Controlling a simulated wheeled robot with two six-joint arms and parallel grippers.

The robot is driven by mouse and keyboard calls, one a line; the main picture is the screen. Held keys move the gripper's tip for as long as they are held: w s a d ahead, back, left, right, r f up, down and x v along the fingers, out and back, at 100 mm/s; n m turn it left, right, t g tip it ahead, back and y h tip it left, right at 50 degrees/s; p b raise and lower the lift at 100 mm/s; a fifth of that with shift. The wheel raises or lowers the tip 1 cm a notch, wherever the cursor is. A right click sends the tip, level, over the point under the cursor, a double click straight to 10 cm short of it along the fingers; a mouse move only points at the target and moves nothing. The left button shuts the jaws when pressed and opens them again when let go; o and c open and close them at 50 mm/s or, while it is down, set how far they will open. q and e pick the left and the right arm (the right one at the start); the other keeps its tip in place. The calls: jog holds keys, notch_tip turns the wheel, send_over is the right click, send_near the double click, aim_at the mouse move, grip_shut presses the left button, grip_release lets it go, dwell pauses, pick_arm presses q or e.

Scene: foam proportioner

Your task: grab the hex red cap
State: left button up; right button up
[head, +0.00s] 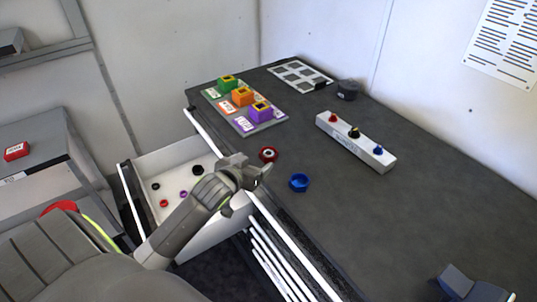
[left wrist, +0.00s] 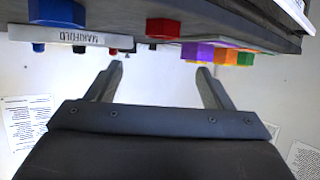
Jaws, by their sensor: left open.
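The hex red cap (head: 268,154) sits on the dark tabletop near its drawer-side edge, with a pale centre. It also shows in the left wrist view (left wrist: 162,28), above the gap between the fingers. My left gripper (head: 264,173) is just in front of the cap in the head view, close to the table edge. In the left wrist view my left gripper (left wrist: 160,68) has its fingers spread with nothing between them, and the cap is beyond the fingertips.
A blue cap (head: 299,183) lies right of the red one. A white manifold bar (head: 355,143) with coloured knobs stands behind. A board (head: 272,122) holds green, orange and purple blocks. An open white drawer (head: 146,163) holds small rings. The table's right side is mostly clear.

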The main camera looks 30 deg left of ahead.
aim_at(269, 152)
pick_arm(q)
jog(key=p+x, duration=0.1)
jog(key=x, duration=0.6)
jog(key=shift+w+a+f+p, duration=0.15)
jog(key=shift+w+f+p, duration=0.2)
jog(key=shift+w, duration=0.2)
jog(key=shift+f+p+x, duration=0.25)
jog(key=shift+p+x, duration=0.05)
jog(key=shift+x, duration=1.6)
jog(key=shift+s, duration=0.1)
jog(key=shift+a, duration=0.1)
jog(key=c, duration=1.1)
jog(key=shift+r, duration=0.15)
